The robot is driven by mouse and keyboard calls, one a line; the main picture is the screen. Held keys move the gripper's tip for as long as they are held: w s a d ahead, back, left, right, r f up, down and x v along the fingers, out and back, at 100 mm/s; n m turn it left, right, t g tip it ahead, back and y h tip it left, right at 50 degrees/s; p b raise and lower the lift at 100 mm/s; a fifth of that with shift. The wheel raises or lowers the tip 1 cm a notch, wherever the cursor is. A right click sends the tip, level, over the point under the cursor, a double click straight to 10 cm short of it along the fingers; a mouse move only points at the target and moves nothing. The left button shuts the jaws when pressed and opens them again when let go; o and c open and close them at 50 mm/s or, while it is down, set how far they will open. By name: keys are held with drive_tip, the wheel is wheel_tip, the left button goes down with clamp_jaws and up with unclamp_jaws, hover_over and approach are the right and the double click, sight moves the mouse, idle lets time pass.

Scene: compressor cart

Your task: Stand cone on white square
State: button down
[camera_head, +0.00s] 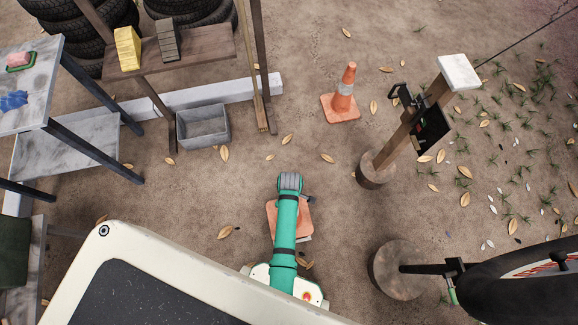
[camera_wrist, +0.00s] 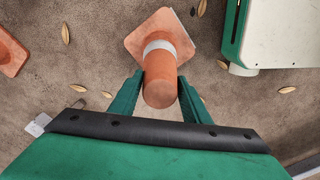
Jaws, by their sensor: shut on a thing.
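An orange cone (camera_wrist: 160,75) with a white band is between the two green fingers of my gripper (camera_wrist: 160,88) in the wrist view. My gripper is shut on its upper part, with the cone's tip towards the camera and its square base beyond. In the head view the cone's base (camera_head: 272,214) shows on both sides of my green arm, which hides the rest of the cone and the fingers. A thin pale strip (camera_head: 304,239) shows at the base's lower edge, perhaps the white square, mostly covered. I cannot tell whether the base touches the ground.
A second orange cone (camera_head: 344,92) stands further back. A wooden post with a white top (camera_head: 458,72) stands right of it, and a stump (camera_head: 397,270) is at lower right. A grey bin (camera_head: 203,126) sits by the shelf. Bare dirt with leaves lies between.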

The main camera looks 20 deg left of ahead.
wheel_tip(320, 180, down, 6)
drive_tip(key=s, duration=0.2)
drive_tip(key=shift+s+d+f, duration=0.2)
drive_tip(key=shift+s+d, duration=0.15)
drive_tip(key=shift+d, duration=0.1)
drive_tip(key=shift+f, duration=0.1)
drive_tip(key=c, duration=1)
unclamp_jaws()
